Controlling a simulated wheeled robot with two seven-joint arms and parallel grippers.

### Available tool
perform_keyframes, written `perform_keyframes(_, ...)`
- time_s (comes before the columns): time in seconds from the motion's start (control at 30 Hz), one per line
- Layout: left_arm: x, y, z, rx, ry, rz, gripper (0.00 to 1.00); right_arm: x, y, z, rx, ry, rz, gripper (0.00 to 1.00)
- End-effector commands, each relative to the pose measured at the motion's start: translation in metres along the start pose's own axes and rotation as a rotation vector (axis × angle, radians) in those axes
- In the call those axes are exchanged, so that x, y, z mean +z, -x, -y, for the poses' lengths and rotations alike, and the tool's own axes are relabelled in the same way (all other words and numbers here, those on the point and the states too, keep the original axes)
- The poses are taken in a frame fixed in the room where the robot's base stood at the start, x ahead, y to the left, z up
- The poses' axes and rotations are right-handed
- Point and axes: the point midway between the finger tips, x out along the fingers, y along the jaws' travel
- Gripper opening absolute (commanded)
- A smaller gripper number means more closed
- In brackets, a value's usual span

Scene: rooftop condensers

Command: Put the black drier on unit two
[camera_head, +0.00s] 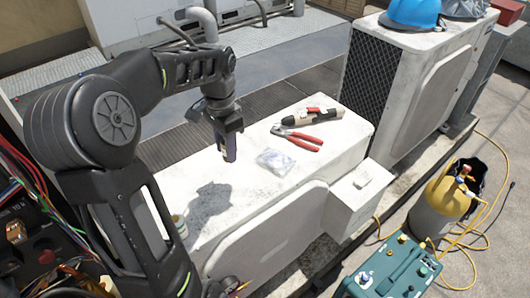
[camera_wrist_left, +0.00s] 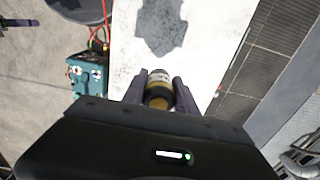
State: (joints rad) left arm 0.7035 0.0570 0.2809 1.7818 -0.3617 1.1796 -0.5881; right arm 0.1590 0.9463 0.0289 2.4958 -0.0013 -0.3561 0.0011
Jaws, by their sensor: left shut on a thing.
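My left gripper (camera_head: 226,125) points down over the near white condenser unit (camera_head: 300,215). It is shut on a dark cylinder (camera_head: 230,154), which looks like the black drier. The drier hangs upright above the unit's top, with its shadow on the top to the left. In the left wrist view the drier (camera_wrist_left: 159,88) sits between the two fingers, showing a black body, a pale label and a brassy end. A second white condenser (camera_head: 428,100) with a dark grille stands behind to the right. I see no number on either unit. My right gripper is not recognisable.
Red-handled pliers (camera_head: 298,138), a tan and black tool (camera_head: 312,116) and a clear plastic bag (camera_head: 276,162) lie on the near unit. A blue helmet (camera_head: 412,14) sits on the far unit. A yellow tank (camera_head: 447,200) and teal machine (camera_head: 392,270) stand at right with hoses.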

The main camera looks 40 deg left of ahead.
Motion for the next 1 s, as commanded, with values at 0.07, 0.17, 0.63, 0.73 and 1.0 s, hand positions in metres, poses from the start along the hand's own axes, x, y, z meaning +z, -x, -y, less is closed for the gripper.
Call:
perform_keyframes(0.07, 0.0, -0.002, 0.0, 0.0, 0.0, 0.001, 0.0, 0.0, 0.0, 0.0, 0.0, 0.0, 0.0, 0.36)
perform_keyframes(0.17, 0.0, -0.013, 0.0, 0.001, 0.0, 0.002, 0.0, 0.0, 0.001, 0.0, 0.0, 0.0, 0.0, 0.36)
perform_keyframes(0.63, 0.0, -0.063, 0.0, -0.001, 0.0, -0.001, 0.0, 0.0, 0.002, 0.001, 0.0, 0.001, 0.0, 0.36)
perform_keyframes(0.73, 0.0, -0.063, 0.0, -0.001, 0.0, 0.0, 0.0, 0.0, 0.002, 0.001, 0.0, 0.001, 0.0, 0.36)
perform_keyframes(1.0, 0.001, -0.087, 0.0, 0.002, 0.001, 0.003, 0.0, 0.0, 0.003, 0.002, 0.0, 0.001, 0.0, 0.36)
